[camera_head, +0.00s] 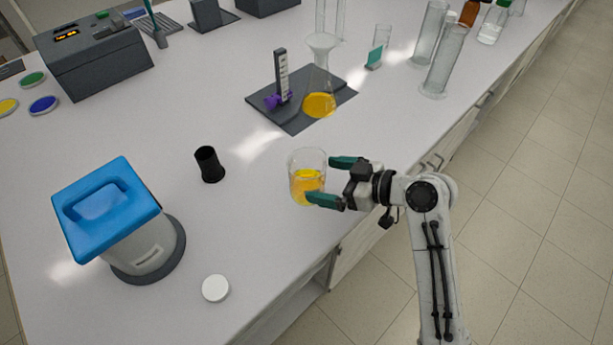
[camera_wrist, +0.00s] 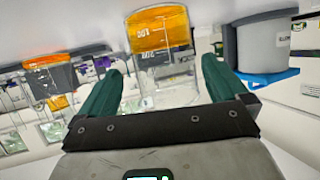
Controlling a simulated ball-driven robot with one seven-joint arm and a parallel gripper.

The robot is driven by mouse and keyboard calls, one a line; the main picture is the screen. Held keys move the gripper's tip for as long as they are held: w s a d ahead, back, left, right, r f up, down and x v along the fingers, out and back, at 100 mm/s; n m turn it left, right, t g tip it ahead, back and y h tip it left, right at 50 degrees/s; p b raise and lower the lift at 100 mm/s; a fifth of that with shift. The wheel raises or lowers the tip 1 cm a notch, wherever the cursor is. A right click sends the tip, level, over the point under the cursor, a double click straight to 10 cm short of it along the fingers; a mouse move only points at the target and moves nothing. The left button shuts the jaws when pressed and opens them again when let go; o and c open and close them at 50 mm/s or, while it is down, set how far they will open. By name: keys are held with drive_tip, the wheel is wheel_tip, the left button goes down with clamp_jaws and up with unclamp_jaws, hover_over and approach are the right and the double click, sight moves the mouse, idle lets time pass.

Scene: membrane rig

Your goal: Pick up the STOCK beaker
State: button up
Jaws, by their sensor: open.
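A clear glass beaker (camera_head: 307,178) with yellow-orange liquid stands near the bench's front edge. In the wrist view the beaker (camera_wrist: 162,55) appears upside down, with white graduation marks, between the two green fingers. My gripper (camera_head: 334,181) is open, its fingers reaching to either side of the beaker's near part. In the wrist view my gripper (camera_wrist: 160,88) shows space between each finger and the glass. Whether a finger touches the beaker is hard to tell in the head view.
A blue-lidded grey container (camera_head: 140,255), a black cup (camera_head: 209,164) and a white cap (camera_head: 215,288) stand to the left. A flask with orange liquid (camera_head: 320,104) sits on a dark stand (camera_head: 292,125) behind. Glass cylinders (camera_head: 444,62) stand at back right.

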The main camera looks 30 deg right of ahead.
drive_tip(key=shift+p+x, duration=0.9)
drive_tip(key=shift+x, duration=1.8)
drive_tip(key=shift+s+a+f, duration=0.1)
drive_tip(key=shift+s+a, duration=0.05)
drive_tip(key=shift+a, duration=0.05)
drive_tip(key=c, duration=1)
drive_tip(key=shift+c, duration=0.2)
drive_tip(key=shift+r, duration=0.2)
